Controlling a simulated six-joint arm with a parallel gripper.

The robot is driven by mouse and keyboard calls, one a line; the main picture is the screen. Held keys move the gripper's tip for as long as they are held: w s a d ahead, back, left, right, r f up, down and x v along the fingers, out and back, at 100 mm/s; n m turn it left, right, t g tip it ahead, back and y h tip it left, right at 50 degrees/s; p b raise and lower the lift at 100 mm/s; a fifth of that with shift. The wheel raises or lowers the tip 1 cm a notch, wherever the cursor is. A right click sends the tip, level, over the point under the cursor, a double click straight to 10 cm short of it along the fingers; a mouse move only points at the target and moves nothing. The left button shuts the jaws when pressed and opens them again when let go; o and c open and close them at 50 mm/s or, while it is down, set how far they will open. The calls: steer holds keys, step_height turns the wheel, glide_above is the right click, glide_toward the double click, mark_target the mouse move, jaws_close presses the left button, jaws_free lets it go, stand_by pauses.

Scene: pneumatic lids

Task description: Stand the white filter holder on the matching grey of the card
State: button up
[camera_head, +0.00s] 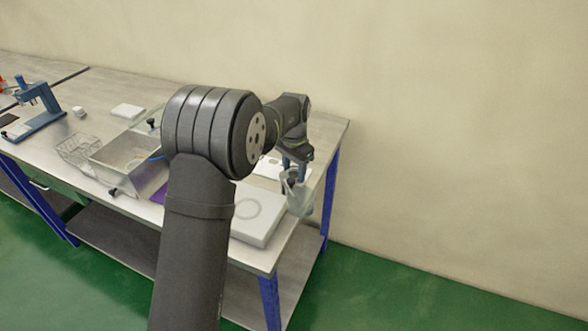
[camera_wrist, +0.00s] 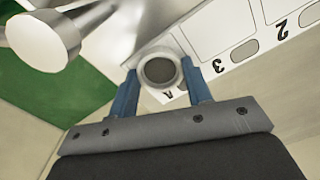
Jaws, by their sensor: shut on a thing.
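My gripper (camera_wrist: 160,74) has two blue fingers, one on each side of a whitish round piece, the filter holder (camera_wrist: 143,66). I see the holder from above, as a pale ring around a dark grey centre. In the wrist view, the white card (camera_wrist: 205,35) with numbered cells and grey patches lies beyond it, and the holder overlaps the card's near end. I cannot tell whether the holder touches the card. In the head view, my gripper (camera_head: 293,163) is at the right end of the bench, beside the card (camera_head: 267,168); the holder is not clear there.
A pale, shiny jug-like object (camera_head: 298,197) is close to my gripper at the bench's right edge. A flat white plate (camera_head: 262,222) lies nearer.

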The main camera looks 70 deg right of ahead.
mark_target(294, 175)
steer(key=o, duration=1)
steer(key=shift+f, duration=0.1)
steer(key=shift+c, duration=0.2)
step_height(294, 175, up, 12)
steer(key=shift+r, duration=0.2)
steer(key=shift+f, duration=0.1)
step_height(294, 175, down, 12)
steer(key=shift+f, duration=0.1)
steer(key=shift+r, duration=2)
steer(key=shift+f, duration=0.1)
